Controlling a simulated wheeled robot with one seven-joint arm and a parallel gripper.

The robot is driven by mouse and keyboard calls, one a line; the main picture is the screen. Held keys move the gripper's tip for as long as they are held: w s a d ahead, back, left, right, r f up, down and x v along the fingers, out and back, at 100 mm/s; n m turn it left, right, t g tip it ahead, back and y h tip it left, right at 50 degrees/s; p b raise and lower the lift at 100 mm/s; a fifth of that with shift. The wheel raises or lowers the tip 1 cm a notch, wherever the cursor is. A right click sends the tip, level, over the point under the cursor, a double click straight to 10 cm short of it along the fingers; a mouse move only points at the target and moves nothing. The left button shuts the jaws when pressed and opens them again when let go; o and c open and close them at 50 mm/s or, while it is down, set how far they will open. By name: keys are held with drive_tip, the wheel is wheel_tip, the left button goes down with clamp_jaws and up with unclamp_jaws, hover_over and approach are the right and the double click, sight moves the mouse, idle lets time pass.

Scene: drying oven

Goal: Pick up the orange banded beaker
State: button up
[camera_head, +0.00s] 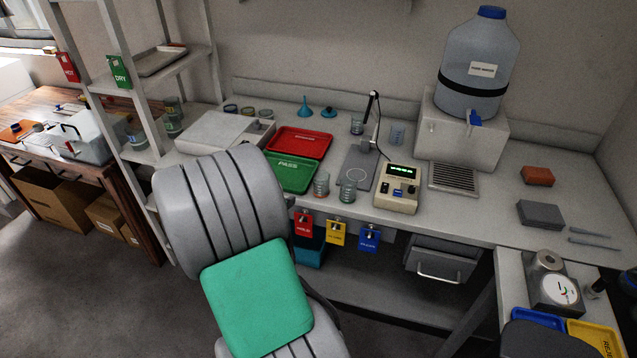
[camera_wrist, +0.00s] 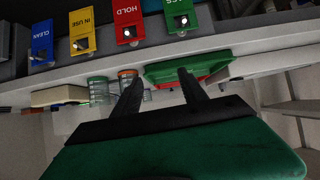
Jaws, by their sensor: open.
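The orange banded beaker (camera_head: 321,184) stands upright near the front edge of the bench, just right of the green tray. In the wrist view it shows as a glass with an orange-red band (camera_wrist: 127,74), partly hidden by a finger. A second beaker (camera_head: 347,192) stands close to its right; its band looks green in the wrist view (camera_wrist: 99,90). My gripper (camera_wrist: 161,78) is open, its two dark fingers pointing towards the bench edge. Nothing is seen between the fingers. The beaker appears beyond the fingers, towards one side. I cannot make out the fingertips in the head view.
A red tray (camera_head: 300,142) and green tray (camera_head: 291,173) lie left of the beakers. A stand with a grey plate (camera_head: 357,168) and a meter (camera_head: 397,195) are behind and right. Coloured tags (camera_head: 336,233) hang below the bench edge. More glassware stands farther back.

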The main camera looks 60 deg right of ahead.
sight(318, 187)
drive_tip(key=s+d, duration=0.2)
drive_tip(key=s+d+m+g+h, duration=0.1)
drive_tip(key=s+d, duration=0.1)
drive_tip(key=s+d+f+h, duration=0.1)
drive_tip(key=s+d, duration=0.1)
drive_tip(key=shift+s+d+m, duration=0.1)
drive_tip(key=shift+d+m, duration=0.2)
drive_tip(key=shift+m, duration=0.1)
drive_tip(key=x, duration=0.2)
drive_tip(key=p+x, duration=0.1)
drive_tip(key=x, duration=0.2)
drive_tip(key=p+x, duration=0.1)
drive_tip(key=x, duration=0.1)
drive_tip(key=shift+s+d+r, duration=0.15)
drive_tip(key=shift+s+d, duration=0.1)
drive_tip(key=shift+d, duration=0.3)
drive_tip(key=shift+a, duration=0.1)
drive_tip(key=c, duration=1)
drive_tip(key=shift+h, duration=0.3)
clamp_jaws()
drive_tip(key=shift+r, duration=0.15)
